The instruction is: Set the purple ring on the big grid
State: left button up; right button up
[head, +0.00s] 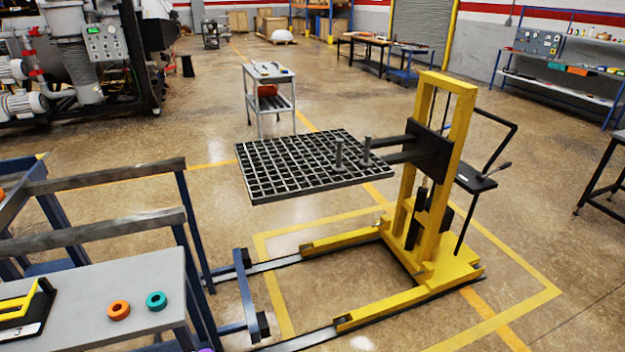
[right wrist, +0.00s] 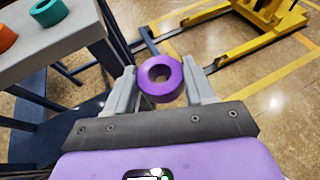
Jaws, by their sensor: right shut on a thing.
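The purple ring (right wrist: 160,92) is between the two grey fingers of my right gripper (right wrist: 162,82) in the right wrist view. The gripper is shut on it, with the ring's hole facing the camera. The ring is held over the floor, beside the grey table. The big grid (head: 310,167) is a dark square lattice carried on the forks of a yellow lift in the head view. Two grey posts (head: 338,154) stand at its right side. The ring is well apart from the grid. In the head view only a purple sliver shows at the bottom edge. My left gripper is not in view.
The grey table (head: 90,300) at lower left bears an orange ring (head: 119,310), a teal ring (head: 156,301) and a yellow-black object (head: 25,308). The lift's yellow legs (head: 345,238) lie on the floor below the grid.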

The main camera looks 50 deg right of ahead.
aim_at(306, 173)
jog(key=k, duration=0.4)
jog(key=z, duration=2.1)
jog(key=i, duration=1.6)
jog(key=u, duration=1.05)
